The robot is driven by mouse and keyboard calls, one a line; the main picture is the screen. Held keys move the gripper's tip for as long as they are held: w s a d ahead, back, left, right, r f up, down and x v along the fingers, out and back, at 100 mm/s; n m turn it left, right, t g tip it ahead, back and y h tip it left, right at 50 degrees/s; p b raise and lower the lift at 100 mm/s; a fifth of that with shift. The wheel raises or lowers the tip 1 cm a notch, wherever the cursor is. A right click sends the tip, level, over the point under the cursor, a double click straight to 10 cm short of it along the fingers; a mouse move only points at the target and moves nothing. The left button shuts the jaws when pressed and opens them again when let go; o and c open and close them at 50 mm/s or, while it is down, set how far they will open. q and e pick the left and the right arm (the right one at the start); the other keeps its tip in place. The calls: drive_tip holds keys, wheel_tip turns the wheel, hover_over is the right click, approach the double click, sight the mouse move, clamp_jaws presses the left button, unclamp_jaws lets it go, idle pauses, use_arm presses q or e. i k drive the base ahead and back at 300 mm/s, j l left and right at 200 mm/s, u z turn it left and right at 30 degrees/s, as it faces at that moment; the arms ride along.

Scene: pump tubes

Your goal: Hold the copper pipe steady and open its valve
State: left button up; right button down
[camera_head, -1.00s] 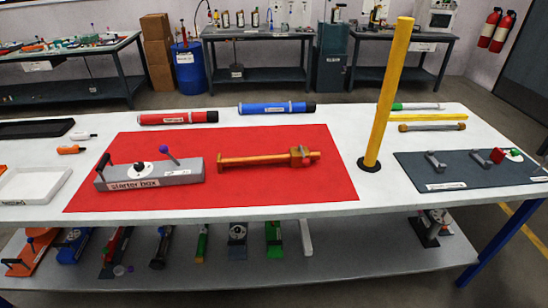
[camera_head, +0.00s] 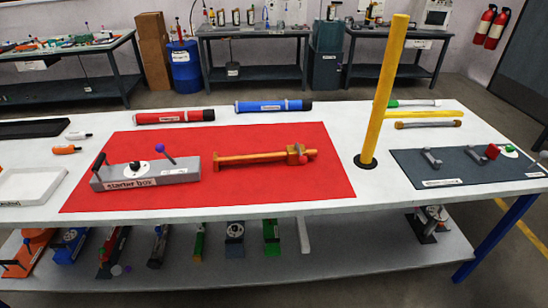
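The copper pipe (camera_head: 250,158) lies across the red mat (camera_head: 205,198), right of the mat's middle. It is an orange-brown tube with a wider flange at its left end. Its valve (camera_head: 297,154) is a boxy block near the right end, with a small red knob (camera_head: 303,160) on its near side. Whether the valve is open or shut cannot be told at this size. Neither of my grippers shows in the head view, and nothing touches the pipe.
A grey starter box (camera_head: 150,174) with upright levers stands left of the pipe. A tall yellow post (camera_head: 384,95) rises right of the mat. Red (camera_head: 174,117) and blue (camera_head: 272,106) tubes lie behind the mat. A dark pad (camera_head: 455,172) with small parts lies at the right.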

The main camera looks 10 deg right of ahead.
sight(303, 160)
drive_tip(key=i+j+z, duration=0.15)
drive_tip(key=i, duration=0.35)
drive_tip(key=i+j+z, duration=0.15)
drive_tip(key=i, duration=0.3)
